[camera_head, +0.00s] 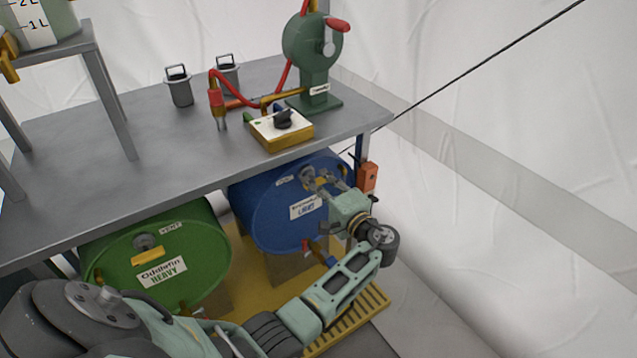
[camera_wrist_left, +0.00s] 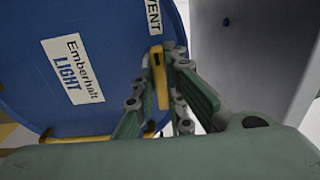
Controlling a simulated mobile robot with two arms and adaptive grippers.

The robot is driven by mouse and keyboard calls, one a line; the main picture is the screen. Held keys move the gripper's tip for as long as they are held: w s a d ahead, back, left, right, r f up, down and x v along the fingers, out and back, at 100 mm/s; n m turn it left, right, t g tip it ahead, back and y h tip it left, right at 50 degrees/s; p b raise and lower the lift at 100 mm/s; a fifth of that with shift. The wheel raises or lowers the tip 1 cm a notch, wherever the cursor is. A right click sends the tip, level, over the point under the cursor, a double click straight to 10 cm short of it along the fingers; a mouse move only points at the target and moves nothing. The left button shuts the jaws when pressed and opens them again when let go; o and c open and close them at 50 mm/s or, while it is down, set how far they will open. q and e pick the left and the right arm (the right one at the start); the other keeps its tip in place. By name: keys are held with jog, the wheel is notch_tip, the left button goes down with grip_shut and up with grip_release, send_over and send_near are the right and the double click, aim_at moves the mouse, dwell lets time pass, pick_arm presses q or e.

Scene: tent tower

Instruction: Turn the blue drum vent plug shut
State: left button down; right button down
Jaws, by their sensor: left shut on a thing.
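The blue drum (camera_head: 265,215) lies on its side under the bench, with its end face towards me. It fills the left of the left wrist view (camera_wrist_left: 95,30), with an "Emberhalt LIGHT" label and a "VENT" label. The yellow vent plug (camera_wrist_left: 157,68) is beside the "VENT" label. My left gripper (camera_head: 316,179) reaches the upper part of the drum face. Its fingers (camera_wrist_left: 157,85) are shut on the plug's bar, which they partly hide. The bar runs roughly up and down in the wrist view. My right gripper is not in view.
A green drum (camera_head: 190,245) with a yellow vent bar lies to the left. The grey bench (camera_head: 150,135) is above both drums. It carries a green pump (camera_head: 313,60), a yellow box (camera_head: 282,138) and two grey canisters. An orange box (camera_head: 368,177) is beside the bench leg.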

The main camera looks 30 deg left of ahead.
pick_arm(q)
jog(key=c, duration=1.8)
grip_release()
jog(key=shift+c, duration=0.2)
jog(key=v, duration=1.2)
